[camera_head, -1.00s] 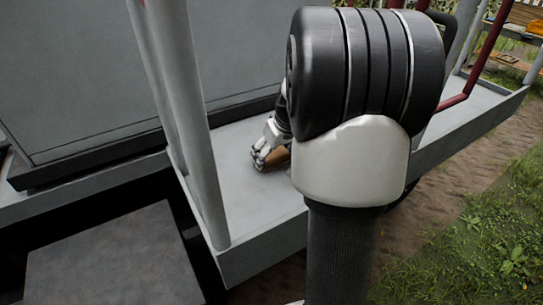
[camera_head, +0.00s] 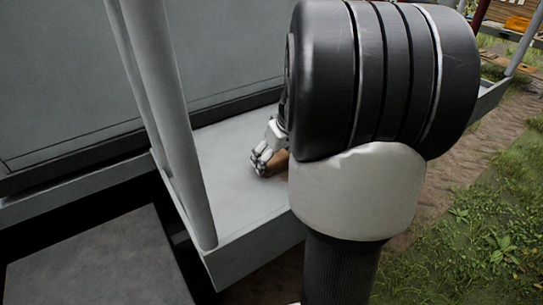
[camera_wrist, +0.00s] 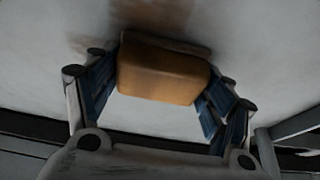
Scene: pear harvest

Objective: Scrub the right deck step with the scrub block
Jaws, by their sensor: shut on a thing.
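The scrub block (camera_wrist: 160,78), tan-brown with a darker edge, is between the blue-padded fingers of my gripper (camera_wrist: 160,92) in the wrist view. My gripper is shut on it. In the head view my gripper (camera_head: 262,158) is low over the pale grey deck step (camera_head: 235,195), and part of the block (camera_head: 278,165) shows beside the fingers. The block looks at or very near the surface; exact contact is hidden. In the wrist view a brown smear (camera_wrist: 160,18) marks the pale deck beyond the block. My arm hides the deck's middle in the head view.
Upright grey posts (camera_head: 168,120) stand along the left edge of the step, left of my gripper. A large grey panel (camera_head: 210,45) rises behind. A dark lower platform (camera_head: 100,262) lies front left. Grass (camera_head: 465,235) and a dirt path are to the right.

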